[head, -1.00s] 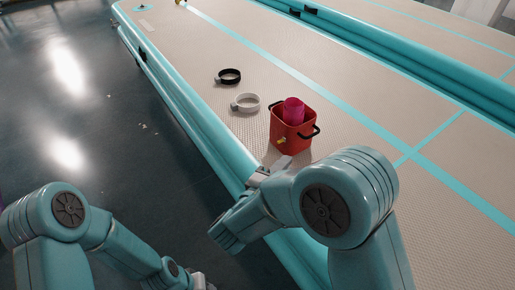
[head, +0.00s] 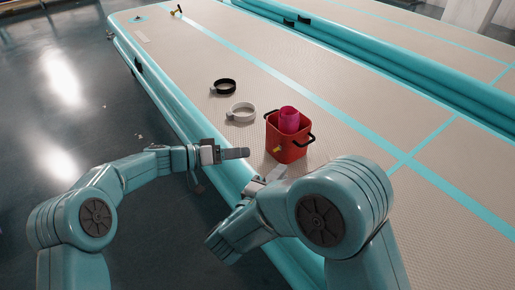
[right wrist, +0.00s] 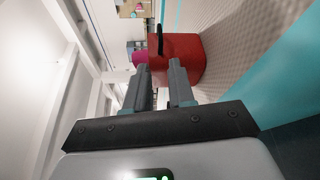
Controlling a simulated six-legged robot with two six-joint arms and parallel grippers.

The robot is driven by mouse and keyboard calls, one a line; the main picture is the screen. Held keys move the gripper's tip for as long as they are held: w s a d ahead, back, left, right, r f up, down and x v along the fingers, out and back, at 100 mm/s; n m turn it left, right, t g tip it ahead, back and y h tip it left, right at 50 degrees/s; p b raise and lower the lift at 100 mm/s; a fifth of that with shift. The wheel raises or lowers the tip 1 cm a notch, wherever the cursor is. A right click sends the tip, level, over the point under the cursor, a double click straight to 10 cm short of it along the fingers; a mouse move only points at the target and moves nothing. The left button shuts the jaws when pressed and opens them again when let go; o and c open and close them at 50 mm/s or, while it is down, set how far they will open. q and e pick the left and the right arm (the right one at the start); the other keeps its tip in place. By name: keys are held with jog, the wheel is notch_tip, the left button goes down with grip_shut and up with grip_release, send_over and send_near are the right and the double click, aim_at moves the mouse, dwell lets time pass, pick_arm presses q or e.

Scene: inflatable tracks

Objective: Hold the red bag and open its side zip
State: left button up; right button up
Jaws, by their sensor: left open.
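The red bag (head: 288,150) stands upright on the beige mat in the head view, with black side handles, a magenta cylinder (head: 289,118) sticking out of its top and a small yellow tab (head: 276,149) low on its near left side. My left gripper (head: 240,153) is open, pointing right, left of the bag and apart from it. My right gripper (head: 276,174) is just below the bag in the picture. In the right wrist view its two fingers (right wrist: 160,68) are apart with nothing held, and the red bag (right wrist: 182,48) is beyond them. The zip's line cannot be made out.
A teal inflatable edge (head: 180,115) runs along the mat's near left side. The mat behind and right of the bag is clear.

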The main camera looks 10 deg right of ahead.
aim_at(307, 143)
jog(key=x, duration=1.6)
jog(key=shift+w+d, duration=0.1)
jog(key=shift+d, duration=0.05)
grip_shut()
jog(key=shift+f, duration=0.1)
dwell(0.3)
